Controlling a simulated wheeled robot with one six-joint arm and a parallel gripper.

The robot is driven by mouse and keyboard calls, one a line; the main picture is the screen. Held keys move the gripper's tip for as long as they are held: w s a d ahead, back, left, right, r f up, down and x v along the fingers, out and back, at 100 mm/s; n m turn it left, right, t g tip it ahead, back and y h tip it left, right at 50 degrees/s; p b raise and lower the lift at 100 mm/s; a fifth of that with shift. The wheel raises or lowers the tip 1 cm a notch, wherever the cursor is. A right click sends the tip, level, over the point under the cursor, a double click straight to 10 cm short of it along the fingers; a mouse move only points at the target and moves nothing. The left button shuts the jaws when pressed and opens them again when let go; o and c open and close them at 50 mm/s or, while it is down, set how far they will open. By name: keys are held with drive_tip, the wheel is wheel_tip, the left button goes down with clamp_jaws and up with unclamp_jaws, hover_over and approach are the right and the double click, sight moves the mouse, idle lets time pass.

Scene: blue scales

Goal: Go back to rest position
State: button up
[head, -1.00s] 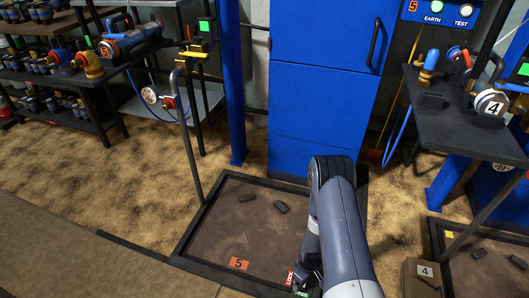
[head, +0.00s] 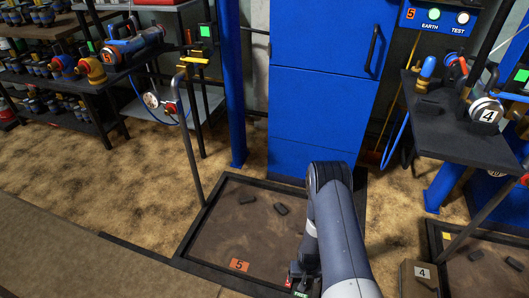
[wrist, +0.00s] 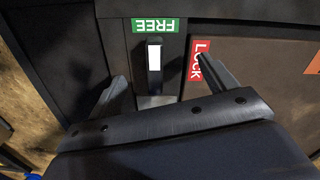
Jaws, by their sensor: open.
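My gripper (wrist: 163,75) is open in the wrist view, its two fingers apart on either side of a dark lever with a white stripe (wrist: 154,56). I see no clear contact between fingers and lever. The lever's end is by the green FREE label (wrist: 155,25). The red LOCK label (wrist: 201,57) is to its right, partly behind the right finger. In the head view my arm reaches down to the front edge of the scale platform (head: 193,238) marked 5. The FREE label (head: 300,294) shows there beside the gripper; the fingertips are hard to make out.
A blue cabinet (head: 320,90) stands behind the platform. A post with a yellow handle (head: 194,61) rises at its left. A dark shelf (head: 440,130) with a part marked 4 is at the right. Brown floor (head: 90,170) at the left is clear.

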drive_tip(key=m+p, duration=0.1)
drive_tip(key=m, duration=0.2)
drive_tip(key=shift+r, duration=0.1)
drive_tip(key=shift+w+r+p, duration=0.1)
drive_tip(key=shift+r+p, duration=0.1)
drive_tip(key=shift+p, duration=0.1)
drive_tip(key=shift+r, duration=0.7)
drive_tip(key=shift+r+p, duration=0.15)
drive_tip(key=shift+p, duration=0.15)
